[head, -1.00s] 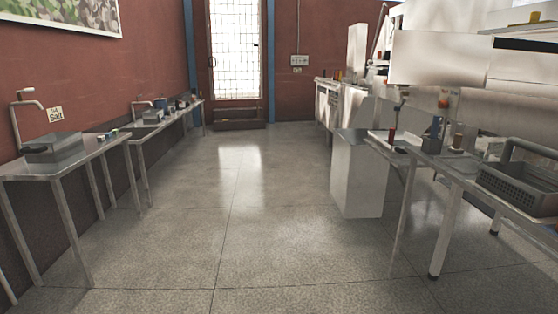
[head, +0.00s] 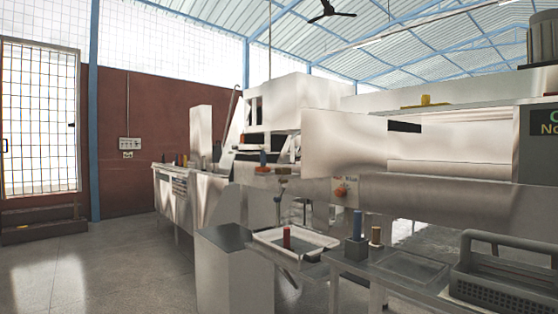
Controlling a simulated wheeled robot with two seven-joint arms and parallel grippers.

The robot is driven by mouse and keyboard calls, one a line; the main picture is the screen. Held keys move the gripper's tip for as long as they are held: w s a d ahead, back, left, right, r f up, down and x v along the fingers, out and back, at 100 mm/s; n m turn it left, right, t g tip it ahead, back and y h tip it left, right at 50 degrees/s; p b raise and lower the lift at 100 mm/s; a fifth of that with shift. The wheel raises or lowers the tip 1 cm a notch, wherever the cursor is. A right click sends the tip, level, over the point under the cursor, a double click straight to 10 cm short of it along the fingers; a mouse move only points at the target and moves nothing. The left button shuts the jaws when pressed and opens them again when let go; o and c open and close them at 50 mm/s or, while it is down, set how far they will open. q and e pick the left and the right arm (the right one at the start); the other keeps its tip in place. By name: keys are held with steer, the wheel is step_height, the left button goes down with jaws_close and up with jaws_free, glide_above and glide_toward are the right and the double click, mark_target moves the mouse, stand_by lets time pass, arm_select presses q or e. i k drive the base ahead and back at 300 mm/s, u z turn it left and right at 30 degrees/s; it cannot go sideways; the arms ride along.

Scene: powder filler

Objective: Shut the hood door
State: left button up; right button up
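A flat, shiny metal panel (head: 345,143) stands at the front of the long metal machine housing (head: 460,165), right of centre in the head view. It looks like the hood door and seems to stick out from the housing, swung open. Right of it shows a pale recess (head: 450,140) with a dark slot at its upper left. The panel's hinge and handle cannot be made out. Neither of my grippers is in view.
A metal box-like stand (head: 235,270) is at front centre. Open floor (head: 80,275) lies to the left.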

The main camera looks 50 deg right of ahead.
mark_target(334, 143)
steer(key=i, duration=3.15)
steer(key=z, duration=3.65)
steer(key=i, duration=0.8)
steer(key=z, duration=0.25)
